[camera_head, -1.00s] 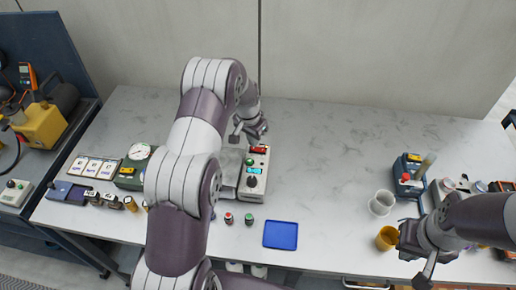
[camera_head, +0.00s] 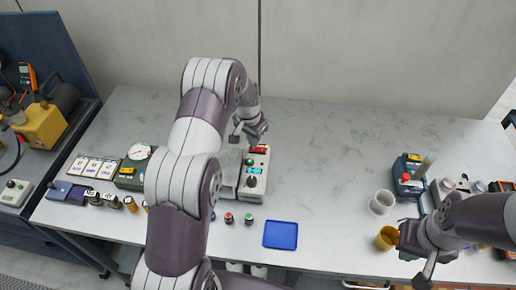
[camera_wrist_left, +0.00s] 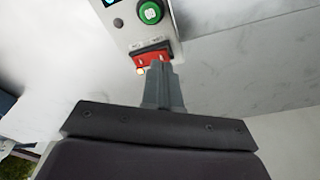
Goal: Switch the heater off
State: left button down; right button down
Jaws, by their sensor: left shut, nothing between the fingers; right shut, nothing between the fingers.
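The likely heater control is a pale unit (camera_head: 255,176) on the table, with a red switch (camera_head: 259,150), a green button, a blue display and a dark knob. The left wrist view shows its red switch (camera_wrist_left: 151,55) and green button (camera_wrist_left: 150,12) close up. A small light glows orange at the switch's lower left. My left gripper (camera_head: 248,141) is shut and empty, at the unit's far end. Its fingertips (camera_wrist_left: 160,66) overlap the switch's lower edge in the left wrist view; I cannot tell whether they touch. My right gripper (camera_head: 411,257) is near the front right, by an orange cup.
My left arm crosses the table's left middle and hides part of it. A blue tray (camera_head: 280,235) lies near the front edge. A white cup (camera_head: 381,203) and an orange cup (camera_head: 387,238) stand at the right. The back middle of the table is clear.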

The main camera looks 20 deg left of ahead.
aim_at(253, 149)
pick_arm(q)
jog(key=shift+f+b, duration=0.6)
jog(key=shift+f, duration=0.25)
dwell(0.5)
notch_tip(253, 149, up, 7)
jog(key=p, duration=0.4)
jog(key=shift+p, duration=0.3)
